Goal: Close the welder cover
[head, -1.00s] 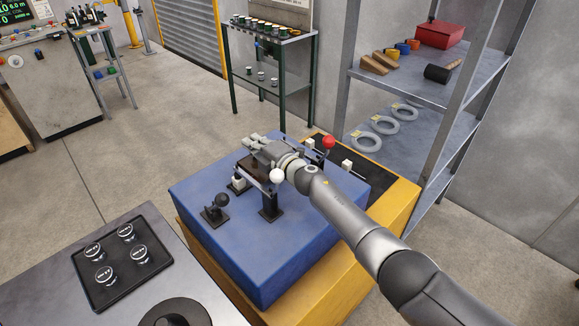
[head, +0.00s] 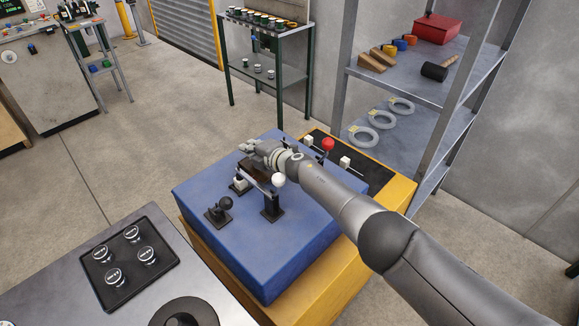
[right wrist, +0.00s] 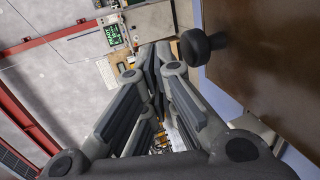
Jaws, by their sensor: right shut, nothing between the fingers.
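The welder is a blue box (head: 295,235) on a yellow base. Its cover looks like a dark brown plate (head: 252,167), held raised above the blue top near black posts. My right gripper (head: 246,147) is at the far side of the plate, partly hiding it; I cannot tell whether they touch. In the right wrist view the fingers (right wrist: 150,60) are together and empty. A large brown panel (right wrist: 275,60), likely the cover, lies to their right, with a round black knob (right wrist: 195,47) at its edge. My left gripper is out of view.
A black ball on a stand (head: 223,204), a white ball (head: 278,180) and a red knob (head: 327,145) stand on the machine. A black tray (head: 105,293) of round parts lies on the front-left table. A grey shelf (head: 425,90) stands at right.

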